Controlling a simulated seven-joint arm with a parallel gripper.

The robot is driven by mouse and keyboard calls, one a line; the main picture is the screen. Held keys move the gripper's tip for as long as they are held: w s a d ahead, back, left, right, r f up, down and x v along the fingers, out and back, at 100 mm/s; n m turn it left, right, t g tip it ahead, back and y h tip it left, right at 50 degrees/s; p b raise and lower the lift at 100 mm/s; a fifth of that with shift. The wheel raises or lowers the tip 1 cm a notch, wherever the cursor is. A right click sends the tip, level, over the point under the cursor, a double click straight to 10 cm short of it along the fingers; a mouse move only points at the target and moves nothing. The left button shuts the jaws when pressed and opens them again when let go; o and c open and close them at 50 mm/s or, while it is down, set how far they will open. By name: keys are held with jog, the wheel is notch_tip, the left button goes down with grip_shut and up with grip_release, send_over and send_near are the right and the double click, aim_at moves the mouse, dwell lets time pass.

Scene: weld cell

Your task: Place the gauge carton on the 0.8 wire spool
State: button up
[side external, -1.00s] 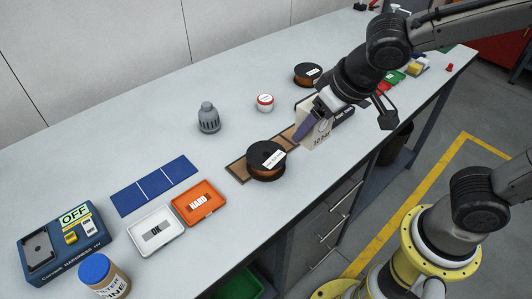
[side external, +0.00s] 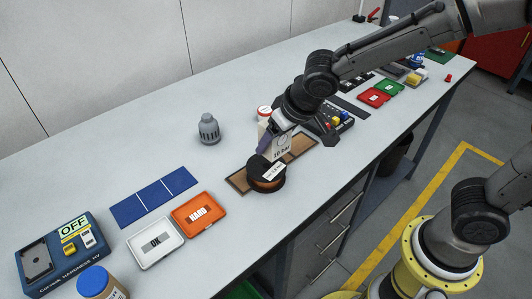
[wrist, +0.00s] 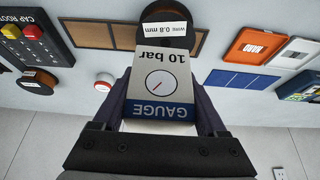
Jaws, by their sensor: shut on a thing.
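My gripper (wrist: 160,105) is shut on the white-and-blue gauge carton (wrist: 162,65), marked "10 bar", with one finger on each side. In the side external view the carton (side external: 281,152) is partly hidden by my gripper (side external: 268,138) and sits just behind and seemingly above the 0.8 wire spool (side external: 268,184). The spool is black with copper wire and a white label, and lies flat on the brown strip. In the wrist view the carton overlaps part of the spool (wrist: 167,42), whose label reads "wire 0.8 mm". Any contact between them cannot be told.
The brown sectioned strip (side external: 304,146) lies under the spool. A red-and-white round tub (side external: 264,111) and a grey nozzle part (side external: 209,130) stand behind. A second spool (wrist: 36,82) shows in the wrist view.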

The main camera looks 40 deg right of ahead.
aim_at(266, 166)
jog(key=shift+w+a+f, duration=0.25)
jog(key=shift+w+f, duration=0.55)
jog(key=shift+f, duration=0.2)
jog(key=shift+w+a+f, duration=0.1)
jog(key=shift+w+f, duration=0.05)
jog(key=shift+f, duration=0.75)
jog(key=shift+w+f, duration=0.15)
jog(key=shift+f, duration=0.75)
jog(key=o, duration=1.4)
jog(key=shift+f, duration=0.15)
jog(key=shift+o, duration=0.2)
